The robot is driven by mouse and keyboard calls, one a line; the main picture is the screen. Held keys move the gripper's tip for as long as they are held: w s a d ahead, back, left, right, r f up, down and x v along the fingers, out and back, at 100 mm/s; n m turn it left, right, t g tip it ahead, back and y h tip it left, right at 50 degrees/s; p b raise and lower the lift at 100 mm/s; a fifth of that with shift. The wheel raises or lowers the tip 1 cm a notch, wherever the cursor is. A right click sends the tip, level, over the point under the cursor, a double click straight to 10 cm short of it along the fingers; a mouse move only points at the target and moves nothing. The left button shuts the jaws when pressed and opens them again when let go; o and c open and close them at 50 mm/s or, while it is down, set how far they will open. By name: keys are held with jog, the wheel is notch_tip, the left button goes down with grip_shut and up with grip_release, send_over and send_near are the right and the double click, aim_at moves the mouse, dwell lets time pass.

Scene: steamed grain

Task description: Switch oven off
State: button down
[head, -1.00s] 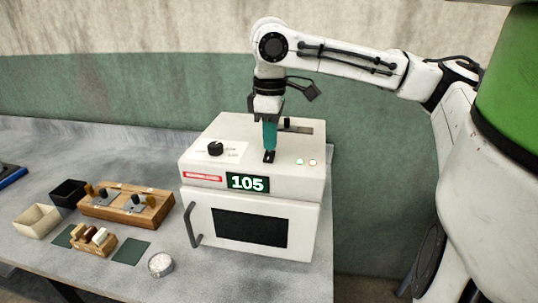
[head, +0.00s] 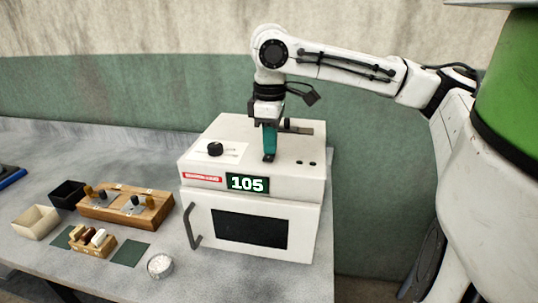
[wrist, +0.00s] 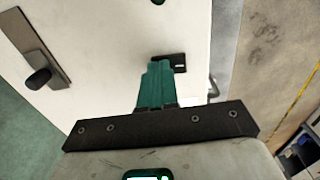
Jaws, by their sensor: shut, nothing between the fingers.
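The white oven (head: 255,200) stands on the grey table with its door (head: 205,228) closed. Its display (head: 247,183) reads 105. Two small indicator lamps (head: 306,163) on its top are dark. My gripper (head: 268,157) is above the oven top, teal fingers together and pointing down, with nothing between them. The fingertips are at a small black switch, which they largely hide in the head view. In the wrist view the black switch plate (wrist: 178,62) shows beside the fingertips (wrist: 158,65). I cannot tell whether they touch it.
A black dial (head: 215,148) sits on the oven top at the left. A lever on a slotted plate (head: 300,130) is behind the fingers. Left on the table are a wooden block tray (head: 160,212), a beige bin (head: 36,221), a black bin (head: 68,193) and a round dish (head: 160,265).

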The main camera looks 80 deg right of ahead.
notch_tip(320, 180, up, 7)
jog(key=p, duration=0.6)
jog(key=shift+p, duration=0.3)
dwell(0.5)
